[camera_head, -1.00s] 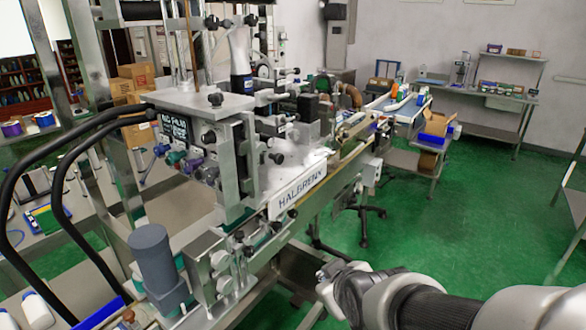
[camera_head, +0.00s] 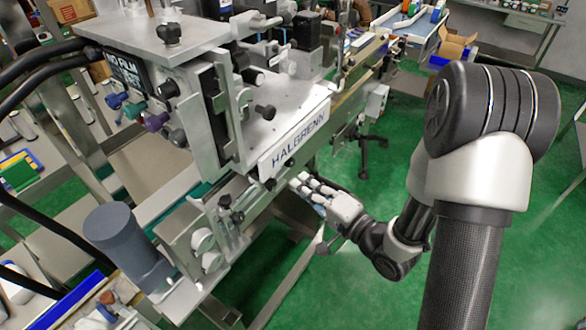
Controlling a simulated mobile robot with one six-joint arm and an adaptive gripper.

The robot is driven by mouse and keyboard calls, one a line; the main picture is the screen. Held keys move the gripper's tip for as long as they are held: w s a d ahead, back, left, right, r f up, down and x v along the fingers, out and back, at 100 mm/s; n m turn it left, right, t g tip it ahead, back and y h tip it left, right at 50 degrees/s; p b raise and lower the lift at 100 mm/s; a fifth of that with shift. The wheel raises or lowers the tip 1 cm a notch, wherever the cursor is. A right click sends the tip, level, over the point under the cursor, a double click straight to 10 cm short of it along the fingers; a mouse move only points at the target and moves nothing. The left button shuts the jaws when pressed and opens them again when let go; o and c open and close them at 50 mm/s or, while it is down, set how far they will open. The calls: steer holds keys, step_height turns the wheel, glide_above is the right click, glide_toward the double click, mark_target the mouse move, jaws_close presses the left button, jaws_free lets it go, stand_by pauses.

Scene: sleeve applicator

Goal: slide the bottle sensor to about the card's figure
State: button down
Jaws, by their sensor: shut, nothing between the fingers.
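My gripper (camera_head: 305,186) is at the front side of the machine, just below the HALGRENN nameplate (camera_head: 300,140). Its fingers point left toward the conveyor's side rail and are shut with nothing between them. I cannot tell whether the fingertips touch the rail. I cannot pick out the bottle sensor for certain; small dark clamps and knobs (camera_head: 226,202) sit on the rail left of my gripper. No card with a readable figure shows. A dark display (camera_head: 126,68) at the upper left reads "NO FILM", with smaller lines I cannot make out.
A grey cylindrical motor (camera_head: 127,240) stands at the machine's near left end. Colored knobs (camera_head: 155,121) sit below the display. The green floor (camera_head: 350,285) right of the machine is open. An open cardboard box (camera_head: 455,46) stands at the back right.

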steer(key=b+x, duration=0.1)
steer(key=x, duration=0.8)
steer(key=shift+b, duration=0.3)
steer(key=shift+s, duration=0.1)
steer(key=shift+a, duration=0.1)
steer(key=shift+s+a, duration=0.15)
steer(key=shift+a, duration=0.1)
steer(key=shift+s+a, duration=0.2)
steer(key=shift+s, duration=0.05)
steer(key=shift+w, duration=0.1)
